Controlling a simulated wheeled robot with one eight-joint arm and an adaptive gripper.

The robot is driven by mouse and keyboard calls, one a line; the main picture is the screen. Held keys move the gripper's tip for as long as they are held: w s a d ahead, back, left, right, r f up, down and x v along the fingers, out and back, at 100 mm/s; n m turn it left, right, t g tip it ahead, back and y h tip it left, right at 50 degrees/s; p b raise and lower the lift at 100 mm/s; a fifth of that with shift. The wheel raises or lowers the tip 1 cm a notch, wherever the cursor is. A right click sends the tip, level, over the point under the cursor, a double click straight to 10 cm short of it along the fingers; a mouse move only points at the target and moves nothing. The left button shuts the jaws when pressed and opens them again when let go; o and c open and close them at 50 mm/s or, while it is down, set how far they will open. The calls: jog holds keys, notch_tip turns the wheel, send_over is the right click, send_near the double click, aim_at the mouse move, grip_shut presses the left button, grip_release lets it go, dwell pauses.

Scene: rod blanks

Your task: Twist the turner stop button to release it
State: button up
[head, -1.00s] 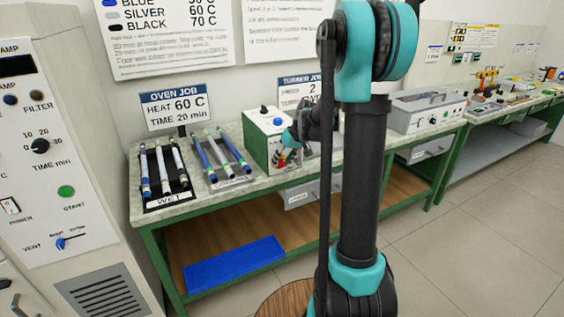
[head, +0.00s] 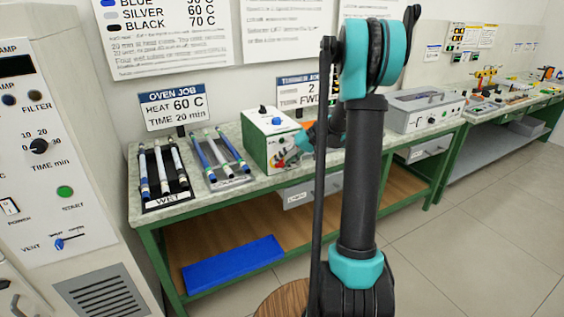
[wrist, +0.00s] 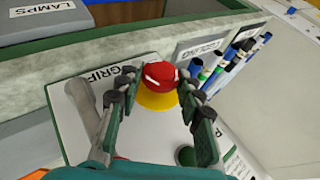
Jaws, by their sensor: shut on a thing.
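The turner (head: 257,148) is a green box with a pale front panel, standing on the bench behind my arm. In the wrist view its panel (wrist: 75,88) carries the red stop button (wrist: 160,73) on a yellow base (wrist: 158,100). My gripper (wrist: 157,82) has one finger on each side of the red cap and is shut on it. In the head view my gripper (head: 290,152) is at the turner's front and partly hides the panel, so the button is hard to make out there.
A green button (wrist: 186,156) sits close to the right finger, and a grey lever-like part (wrist: 84,105) is near the left finger. Rods lie in a black WET rack (head: 165,203) and a grey rack (head: 232,183) left of the turner. Several capped rods (wrist: 228,62) show beyond the panel.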

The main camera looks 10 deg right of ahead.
jog(key=shift+w+d+f+m+y, duration=0.1)
jog(key=shift+w+m+y, duration=0.05)
jog(key=shift+y, duration=0.4)
jog(key=shift+w+m+y, duration=0.1)
jog(key=shift+m+y, duration=0.05)
jog(key=shift+y, duration=0.4)
jog(key=o, duration=1.2)
jog(key=v, duration=1.2)
jog(key=shift+w+d+f, duration=0.1)
jog(key=shift+f, duration=0.05)
